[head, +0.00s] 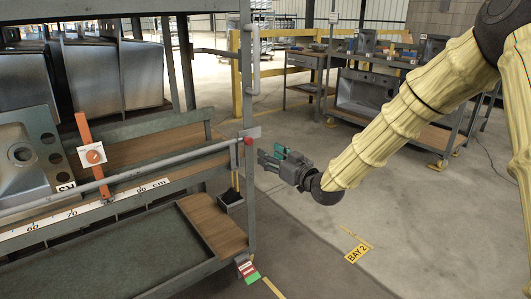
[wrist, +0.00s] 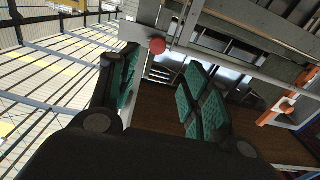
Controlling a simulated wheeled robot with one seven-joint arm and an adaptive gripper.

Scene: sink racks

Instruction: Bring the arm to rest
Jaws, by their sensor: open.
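My gripper (head: 275,160) is at the end of my yellow-sleeved arm, which reaches in from the right in the head view. It points left, toward the right end post of the sink rack (head: 247,190), close to the red knob (head: 248,141). In the wrist view my gripper (wrist: 160,92) shows two teal-padded fingers set well apart, with nothing between them. The red knob (wrist: 157,46) appears beyond the fingertips there. I cannot tell from the head view how wide the gap to the post is.
The rack holds metal sinks (head: 25,160) and an orange upright stop (head: 92,155) along a measuring rail. A workbench (head: 385,105) stands behind at the right. Yellow railings (head: 243,75) stand at the back. Floor around the "BAY 2" label (head: 357,253) is clear.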

